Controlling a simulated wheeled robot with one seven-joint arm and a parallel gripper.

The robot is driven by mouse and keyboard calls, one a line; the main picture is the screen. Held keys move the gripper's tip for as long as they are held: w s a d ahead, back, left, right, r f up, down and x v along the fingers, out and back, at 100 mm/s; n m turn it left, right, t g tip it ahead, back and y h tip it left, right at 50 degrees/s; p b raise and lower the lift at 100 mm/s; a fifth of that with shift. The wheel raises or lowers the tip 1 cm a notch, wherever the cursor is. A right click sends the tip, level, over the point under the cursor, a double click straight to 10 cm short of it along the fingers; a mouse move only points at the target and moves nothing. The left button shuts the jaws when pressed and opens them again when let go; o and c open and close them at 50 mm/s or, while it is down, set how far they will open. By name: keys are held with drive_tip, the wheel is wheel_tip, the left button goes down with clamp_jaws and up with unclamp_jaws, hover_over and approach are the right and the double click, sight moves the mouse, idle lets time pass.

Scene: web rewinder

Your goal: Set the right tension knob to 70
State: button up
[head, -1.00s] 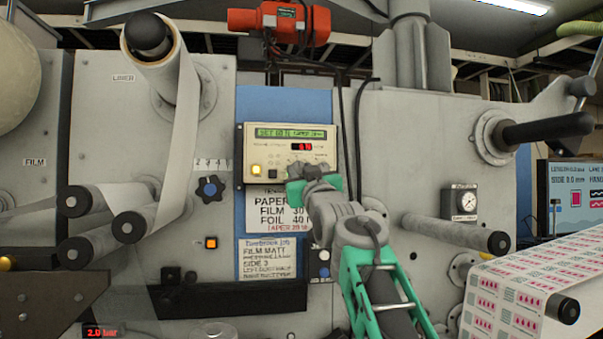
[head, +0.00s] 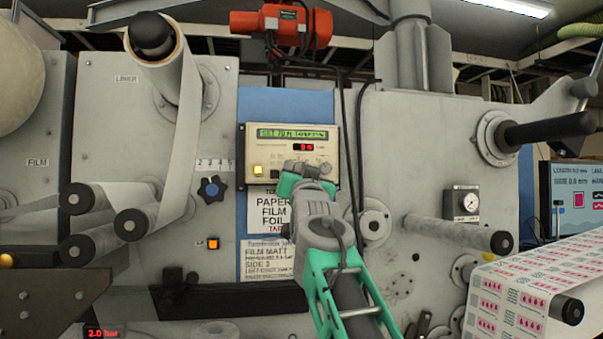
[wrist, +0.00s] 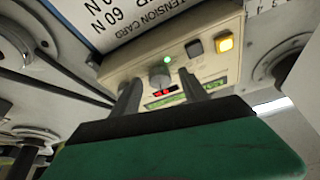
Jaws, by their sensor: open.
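The cream tension control box (head: 250,150) is on the blue panel, with a green display (head: 292,132) and small red digits. The display's first line seems to read about "SET 70 N", but it is blurred. My gripper (head: 308,168) is in front of the box's lower right part and hides the knob in the head view. In the wrist view a grey round knob (wrist: 158,77) shows between the two dark fingers of my gripper (wrist: 160,88). The fingers stand apart on either side of it; I cannot tell whether they touch it.
A lit yellow button (wrist: 225,43) and a dark button (wrist: 194,48) sit beside the knob. A paper tension card (head: 268,212) hangs under the box.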

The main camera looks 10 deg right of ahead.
drive_tip(key=b+v, duration=0.5)
drive_tip(key=v, duration=0.2)
drive_tip(key=shift+s+f, duration=0.15)
drive_tip(key=shift+s, duration=0.2)
